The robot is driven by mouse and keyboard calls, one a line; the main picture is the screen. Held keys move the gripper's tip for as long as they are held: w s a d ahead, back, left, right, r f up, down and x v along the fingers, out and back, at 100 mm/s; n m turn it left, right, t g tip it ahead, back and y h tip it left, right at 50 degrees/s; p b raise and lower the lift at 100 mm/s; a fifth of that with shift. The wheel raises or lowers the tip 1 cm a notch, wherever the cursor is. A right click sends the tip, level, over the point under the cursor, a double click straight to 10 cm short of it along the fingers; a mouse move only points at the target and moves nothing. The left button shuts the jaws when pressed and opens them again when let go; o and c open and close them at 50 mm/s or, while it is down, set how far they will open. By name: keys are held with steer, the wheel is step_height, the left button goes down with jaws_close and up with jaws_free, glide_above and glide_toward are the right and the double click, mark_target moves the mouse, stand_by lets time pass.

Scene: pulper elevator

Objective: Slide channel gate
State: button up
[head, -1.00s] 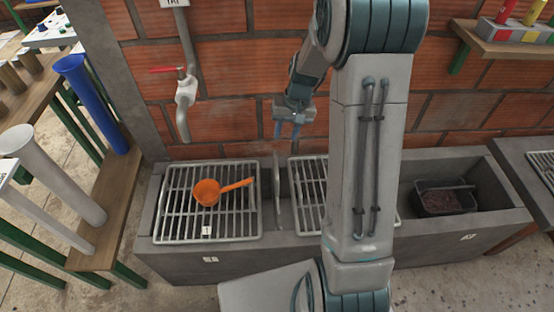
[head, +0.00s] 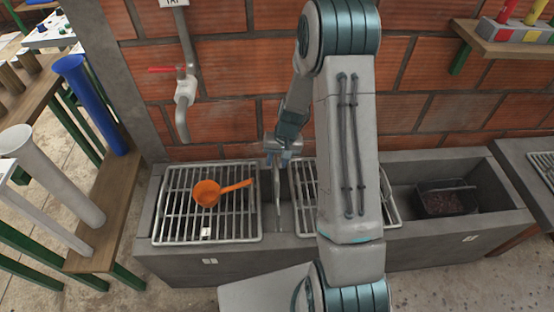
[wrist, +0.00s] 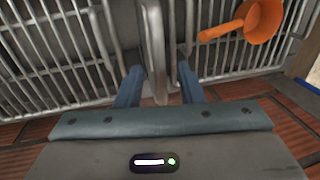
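The channel gate (head: 277,196) is a thin grey upright plate standing across the concrete trough (head: 180,262), between the two wire racks. In the wrist view the gate (wrist: 155,45) shows edge-on, running up the picture between the blue fingers. My gripper (head: 278,160) is over the gate's upper part near the back wall. In the wrist view my gripper (wrist: 159,82) is open, with one finger on each side of the gate and gaps visible. I cannot tell how far the fingertips reach down past its top edge.
An orange ladle (head: 207,193) lies on the left rack (head: 160,215). The right rack (head: 304,205) is partly hidden by my arm. A tap (head: 185,92) hangs on the brick wall at left. A dark bin (head: 445,200) sits in the trough's right end.

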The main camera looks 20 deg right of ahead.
jaws_close()
step_height(320, 180, down, 13)
steer(key=b, duration=1)
steer(key=shift+f, duration=0.2)
steer(key=shift+s, duration=0.1)
jaws_free()
steer(key=shift+f, duration=0.15)
step_height(320, 180, up, 14)
steer(key=d+p, duration=0.2)
steer(key=shift+s+d, duration=0.2)
steer(key=shift+d, duration=0.1)
steer(key=shift+f, duration=0.1)
